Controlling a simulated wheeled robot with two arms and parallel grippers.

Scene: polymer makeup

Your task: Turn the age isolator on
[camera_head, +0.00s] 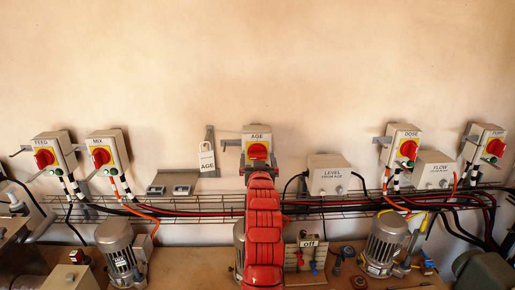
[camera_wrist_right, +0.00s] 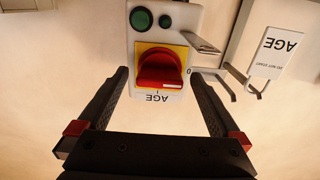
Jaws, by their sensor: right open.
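The AGE isolator (camera_head: 257,137) is a pale wall box with a red rotary knob (camera_head: 257,151) on a yellow plate. The right wrist view shows it upside down, with the red knob (camera_wrist_right: 160,70) lying crosswise and a white mark at its lower right. A "0" is beside the plate and a stroke mark below it. Two green round parts (camera_wrist_right: 141,19) sit on the box. My right gripper (camera_wrist_right: 157,78) is open and empty, its fingers spread on either side of the box face. In the head view my red arm hides the box's lower part. My left gripper is out of view.
An AGE tag (camera_head: 207,158) hangs on a bracket left of the isolator. FEED (camera_head: 44,156) and MIX (camera_head: 101,155) isolators are left; DOSE (camera_head: 407,147) and PUMP (camera_head: 494,147) right. A LEVEL box (camera_head: 329,176) is near. A cable tray (camera_head: 345,205) runs below.

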